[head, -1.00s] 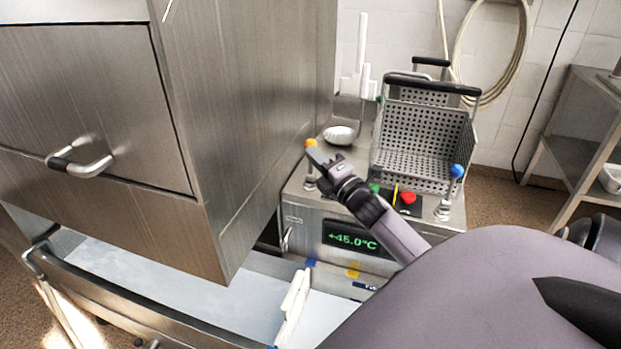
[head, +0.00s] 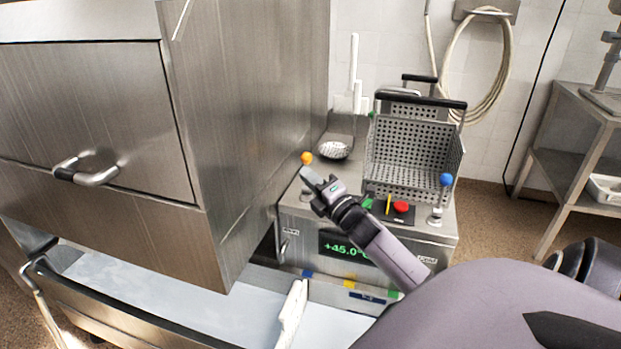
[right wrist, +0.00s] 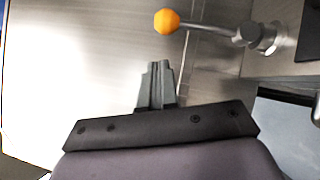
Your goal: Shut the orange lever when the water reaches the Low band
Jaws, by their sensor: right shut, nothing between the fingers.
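The orange lever (head: 307,158) stands on the left part of the steel unit's top, its round knob up. In the right wrist view the orange lever (right wrist: 167,20) has a metal rod running right to a pivot. My right gripper (head: 311,179) is shut and empty, just below the knob and apart from it. In the right wrist view its fingers (right wrist: 158,72) are together, below the knob. A pale surface (head: 150,285) fills the long basin at lower left; I cannot tell the water level. Blue, yellow and green marks line its right end. My left gripper is out of view.
A blue-knobbed lever (head: 446,180) and a red button (head: 401,207) are right of my gripper. A perforated basket (head: 412,150) stands behind. A large steel hood (head: 240,120) rises close on the left. The display (head: 345,247) reads about +45.0.

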